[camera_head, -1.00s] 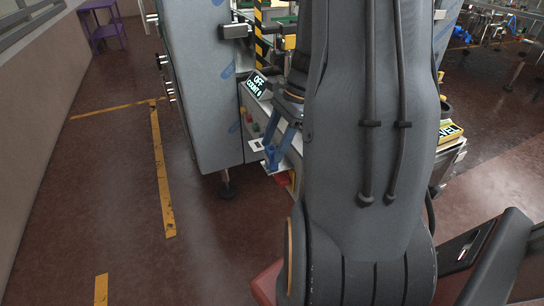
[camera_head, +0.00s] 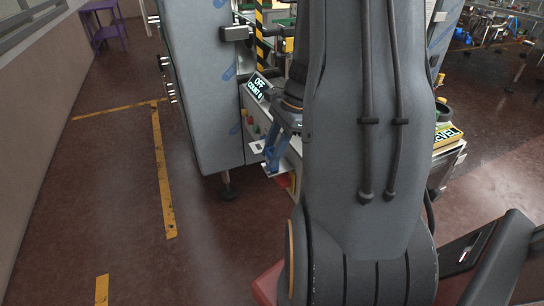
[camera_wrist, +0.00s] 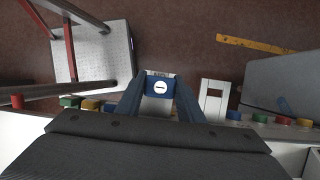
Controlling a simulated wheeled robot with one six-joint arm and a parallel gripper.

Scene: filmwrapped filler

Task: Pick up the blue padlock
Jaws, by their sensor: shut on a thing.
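The blue padlock (camera_wrist: 160,84) shows in the wrist view, with a round white keyhole face and a pale part below it. It sits between the two blue-grey fingers of my gripper (camera_wrist: 160,98), which are shut on it. In the head view my gripper (camera_head: 275,153) is beside the front of the machine's panel, just left of my arm. There the padlock is too small and close in colour to the fingers to make out clearly.
A control panel with a display (camera_head: 257,85) and coloured buttons is close to my gripper. A tall grey cabinet (camera_head: 205,90) stands to its left. In the wrist view a metal step plate (camera_wrist: 92,55) and a pale slotted bracket (camera_wrist: 213,98) flank the padlock. Open floor lies left.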

